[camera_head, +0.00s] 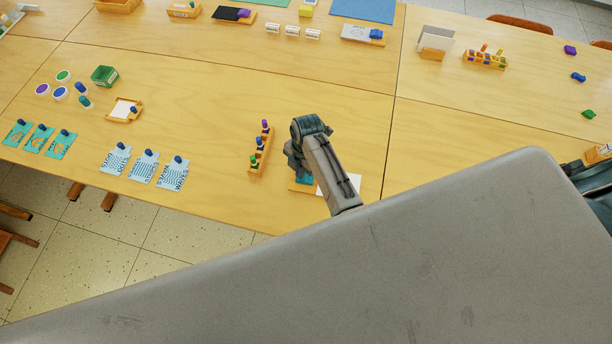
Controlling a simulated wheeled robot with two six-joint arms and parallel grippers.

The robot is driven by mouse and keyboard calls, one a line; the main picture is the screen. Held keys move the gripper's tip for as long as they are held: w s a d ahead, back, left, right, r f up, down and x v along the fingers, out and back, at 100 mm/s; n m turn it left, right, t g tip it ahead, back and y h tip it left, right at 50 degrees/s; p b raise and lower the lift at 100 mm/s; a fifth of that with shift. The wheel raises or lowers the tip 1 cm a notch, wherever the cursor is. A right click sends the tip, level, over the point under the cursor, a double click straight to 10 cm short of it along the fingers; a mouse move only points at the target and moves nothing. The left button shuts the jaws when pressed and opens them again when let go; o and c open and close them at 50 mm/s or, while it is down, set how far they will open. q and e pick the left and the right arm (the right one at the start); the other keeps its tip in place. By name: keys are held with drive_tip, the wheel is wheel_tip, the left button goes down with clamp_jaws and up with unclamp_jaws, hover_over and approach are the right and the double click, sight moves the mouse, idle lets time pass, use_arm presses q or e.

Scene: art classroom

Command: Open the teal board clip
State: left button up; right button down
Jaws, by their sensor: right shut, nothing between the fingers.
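The teal board clip (304,178) is on an orange board with white paper (325,186) at the table's front edge, near the middle of the view. My right gripper (299,164) is over the clip and hides much of it. It is shut and empty, and whether it touches the clip cannot be told. The clip's opening is hidden, so its state cannot be told. My left gripper is not in view.
An orange rack with coloured pegs (260,148) stands just left of the board. Blue cards (144,167) and teal cards (39,138) lie further left, each with a blue piece. Another small board (124,109) lies behind them. The table is clear behind my gripper.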

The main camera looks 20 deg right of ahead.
drive_tip(key=shift+s, duration=0.1)
wheel_tip(320, 180, up, 2)
drive_tip(key=shift+r+p, duration=0.25)
drive_tip(key=shift+p, duration=1)
drive_tip(key=shift+r, duration=2.15)
